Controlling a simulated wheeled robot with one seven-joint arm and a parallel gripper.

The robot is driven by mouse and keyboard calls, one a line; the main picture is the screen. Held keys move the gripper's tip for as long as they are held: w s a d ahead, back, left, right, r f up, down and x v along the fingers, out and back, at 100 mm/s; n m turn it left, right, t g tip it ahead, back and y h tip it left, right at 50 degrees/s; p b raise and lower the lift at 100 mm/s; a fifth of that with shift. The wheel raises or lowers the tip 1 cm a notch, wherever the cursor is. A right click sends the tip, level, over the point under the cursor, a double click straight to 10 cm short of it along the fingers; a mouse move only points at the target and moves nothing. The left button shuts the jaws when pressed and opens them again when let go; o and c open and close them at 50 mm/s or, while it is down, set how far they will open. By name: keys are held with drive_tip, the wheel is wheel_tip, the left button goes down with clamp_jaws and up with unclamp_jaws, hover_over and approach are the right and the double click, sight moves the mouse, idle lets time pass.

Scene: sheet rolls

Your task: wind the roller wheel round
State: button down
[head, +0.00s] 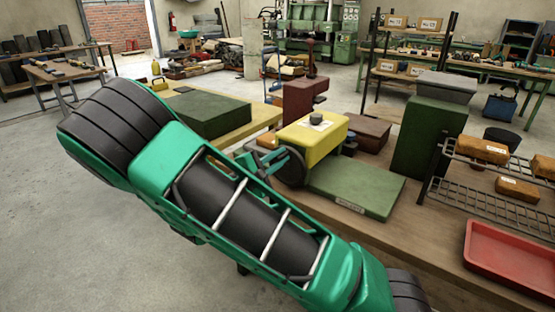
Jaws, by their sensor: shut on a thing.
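The roller wheel (293,168) is a dark round wheel on the near left end of a yellow block-shaped machine (313,140). A green flat base (356,186) lies to its right on the bench. My gripper (277,161) is at the wheel's left side, shut on the wheel. Its fingers overlap the wheel, so the exact part of it between the jaws is hard to make out. My green and black arm crosses the foreground and hides the bench's near left part.
The wooden bench (418,232) also bears a dark green block (428,140), a wire rack (500,190) with tan boxes and a red tray (510,258) at the right. A dark red block (304,97) stands behind the machine. Grey floor is open at left.

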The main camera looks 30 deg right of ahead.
drive_tip(key=shift+w+a, duration=0.1)
drive_tip(key=shift+a, duration=0.1)
drive_tip(key=c, duration=1.7)
unclamp_jaws()
drive_tip(key=v, duration=1)
drive_tip(key=shift+a, duration=0.35)
